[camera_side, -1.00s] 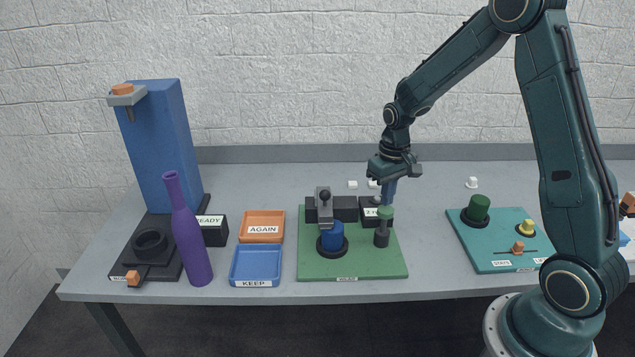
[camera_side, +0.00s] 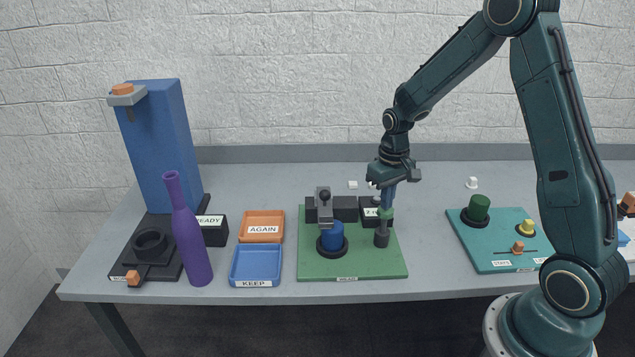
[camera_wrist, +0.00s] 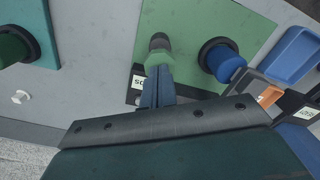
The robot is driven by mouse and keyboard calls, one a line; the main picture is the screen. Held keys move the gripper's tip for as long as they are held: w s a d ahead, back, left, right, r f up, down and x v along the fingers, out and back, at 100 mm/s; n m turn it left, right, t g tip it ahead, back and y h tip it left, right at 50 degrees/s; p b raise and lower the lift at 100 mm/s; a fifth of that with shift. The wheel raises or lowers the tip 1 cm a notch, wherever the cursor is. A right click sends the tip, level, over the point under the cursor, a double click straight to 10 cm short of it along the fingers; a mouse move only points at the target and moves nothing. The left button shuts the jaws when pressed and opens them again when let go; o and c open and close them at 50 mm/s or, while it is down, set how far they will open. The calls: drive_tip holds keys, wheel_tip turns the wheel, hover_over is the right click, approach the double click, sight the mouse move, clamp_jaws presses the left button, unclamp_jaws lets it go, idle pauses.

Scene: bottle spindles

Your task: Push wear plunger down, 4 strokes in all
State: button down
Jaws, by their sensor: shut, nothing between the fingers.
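The fingers partly hide the small label block (camera_side: 371,216) behind.
A blue knob (camera_side: 332,236) and a dark lever (camera_side: 324,205) sit left of the plunger. Trays labelled AGAIN (camera_side: 262,220) and KEEP (camera_side: 255,268), a purple bottle (camera_side: 190,235) and a blue tower (camera_side: 162,145) stand further left. A teal board (camera_side: 490,255) lies right.

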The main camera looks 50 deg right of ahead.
sight(386, 212)
drive_tip(key=shift+f, duration=2.3)
drive_tip(key=shift+r, duration=2.85)
drive_tip(key=shift+r, duration=0.15)
drive_tip(key=shift+r, duration=2.4)
drive_tip(key=shift+r, duration=0.1)
